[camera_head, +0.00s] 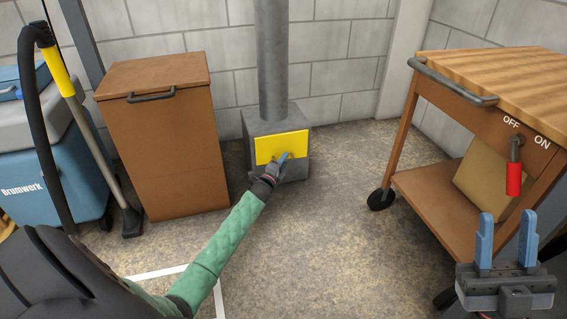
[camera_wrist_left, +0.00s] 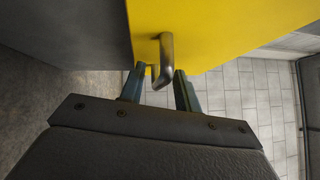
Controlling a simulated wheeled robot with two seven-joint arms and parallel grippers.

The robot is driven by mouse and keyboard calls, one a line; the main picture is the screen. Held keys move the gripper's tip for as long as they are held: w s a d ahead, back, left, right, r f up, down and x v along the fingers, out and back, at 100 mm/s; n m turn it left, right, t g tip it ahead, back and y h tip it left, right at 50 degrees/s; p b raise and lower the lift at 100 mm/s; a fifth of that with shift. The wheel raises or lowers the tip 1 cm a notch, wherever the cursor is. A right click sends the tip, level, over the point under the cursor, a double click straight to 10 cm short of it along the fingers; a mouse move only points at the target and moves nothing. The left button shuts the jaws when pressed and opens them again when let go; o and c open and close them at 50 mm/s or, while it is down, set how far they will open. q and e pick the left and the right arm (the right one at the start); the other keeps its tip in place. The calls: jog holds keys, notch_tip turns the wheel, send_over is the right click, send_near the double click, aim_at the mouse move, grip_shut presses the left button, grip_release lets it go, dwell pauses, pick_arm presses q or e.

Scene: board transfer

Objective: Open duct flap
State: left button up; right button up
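The yellow duct flap (camera_head: 281,147) is on the front of the grey duct box (camera_head: 245,130) at the foot of a round pipe, and looks shut. My left gripper (camera_head: 284,158) is at the flap's lower edge. In the left wrist view the yellow flap (camera_wrist_left: 235,30) fills the top, with a bent metal handle (camera_wrist_left: 166,60) on it. My left gripper (camera_wrist_left: 160,82) has its fingers apart on either side of the handle's end; contact is unclear. My right gripper (camera_head: 506,242) is open and empty at the lower right.
A brown cabinet (camera_head: 165,140) stands left of the duct, and a blue machine (camera_head: 50,180) with a hose is further left. A wooden cart (camera_head: 500,75) with a red switch lever (camera_head: 514,178) stands at the right. The floor (camera_head: 340,230) between is clear.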

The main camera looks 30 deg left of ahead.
pick_arm(q)
grip_shut()
dwell(0.5)
